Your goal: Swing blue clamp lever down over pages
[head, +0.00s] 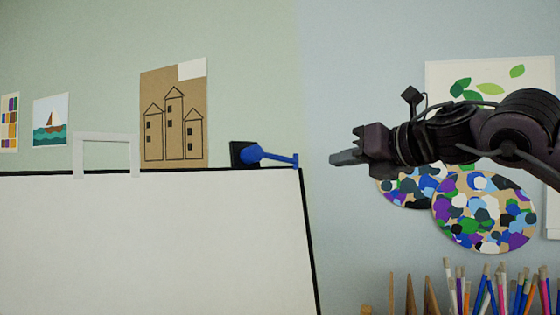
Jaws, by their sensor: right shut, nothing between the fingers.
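The blue clamp lever (272,156) sits on a black clamp block (238,154) at the top right of a large white board of pages (150,240). The lever points right and slightly down, its end near the board's top right corner. I cannot tell whether it touches the pages. My right gripper (335,158) is shut and empty, to the right of the lever's end with a gap between them. Its fingers point left at about the lever's height. My left gripper is not in view.
A white handle-shaped frame (106,140) rises from the board's top edge at left. Brushes and pencils (490,290) stand at the bottom right. Paint-spotted palettes (485,212) hang behind my right arm. Pictures (174,115) hang on the wall. Space right of the board's corner is open.

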